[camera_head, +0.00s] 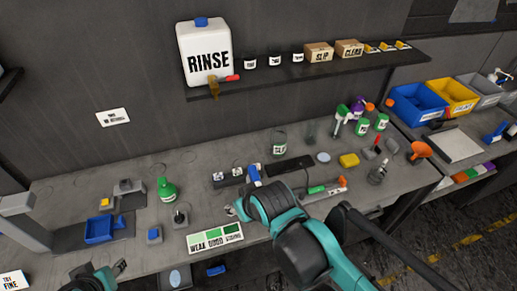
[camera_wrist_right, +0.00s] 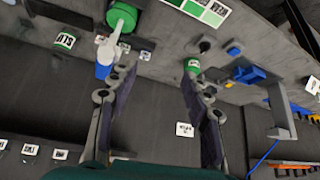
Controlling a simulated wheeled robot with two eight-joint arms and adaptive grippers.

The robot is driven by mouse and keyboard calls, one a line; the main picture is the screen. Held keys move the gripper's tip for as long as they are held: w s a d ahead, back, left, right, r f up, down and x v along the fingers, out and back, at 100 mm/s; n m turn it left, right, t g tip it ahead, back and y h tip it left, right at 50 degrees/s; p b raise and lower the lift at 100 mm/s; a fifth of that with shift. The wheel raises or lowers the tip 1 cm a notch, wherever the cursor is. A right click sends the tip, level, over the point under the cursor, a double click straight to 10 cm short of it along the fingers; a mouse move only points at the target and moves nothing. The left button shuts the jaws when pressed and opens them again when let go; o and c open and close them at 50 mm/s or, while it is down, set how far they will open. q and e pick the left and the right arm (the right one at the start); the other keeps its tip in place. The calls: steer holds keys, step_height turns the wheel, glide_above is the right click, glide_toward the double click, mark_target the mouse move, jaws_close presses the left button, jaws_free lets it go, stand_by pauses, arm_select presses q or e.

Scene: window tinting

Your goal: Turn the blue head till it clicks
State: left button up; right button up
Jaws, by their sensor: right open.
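A blue head (camera_head: 254,174) stands up behind my right wrist in the head view; what it sits on is partly hidden. In the right wrist view a blue head (camera_wrist_right: 103,70) with a white part shows just left of the left finger, below a round green part (camera_wrist_right: 121,18). I cannot tell whether they touch the finger. My right gripper (camera_wrist_right: 158,82) is open, with nothing between its fingers. In the head view its fingers are mostly hidden by my wrist. My left gripper (camera_head: 119,268) is at the lower left edge, away from the head; its opening is unclear.
A green bottle (camera_head: 167,190) and a blue tray (camera_head: 99,229) stand to the left on the bench. A WEAK/GOOD/STRONG card (camera_head: 215,238) lies near the front. A clear labelled jar (camera_head: 279,145) and a dark flat pad (camera_head: 290,165) are behind my wrist. A shelf (camera_head: 310,69) runs along the wall.

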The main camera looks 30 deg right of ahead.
mark_target(256, 177)
step_height(256, 177, up, 7)
steer(key=w+d+g+p, duration=0.1)
steer(key=w+d+p, duration=0.1)
steer(key=p, duration=0.3)
steer(key=w+d+f+m+g, duration=0.1)
steer(key=w+d+f+g, duration=0.1)
steer(key=w+d+f, duration=0.1)
steer(key=w+d+f+m+g, duration=0.2)
steer(key=w+d+f+g, duration=0.1)
steer(key=w+d+f, duration=0.1)
steer(key=shift+d+f+g, duration=0.2)
steer(key=shift+f+g, duration=0.1)
steer(key=shift+f, duration=0.2)
steer(key=shift+d+f, duration=0.15)
steer(key=shift+f, duration=0.5)
step_height(256, 177, down, 7)
steer(key=shift+b, duration=0.45)
arm_select(q)
step_height(256, 177, up, 6)
steer(key=shift+f, duration=0.1)
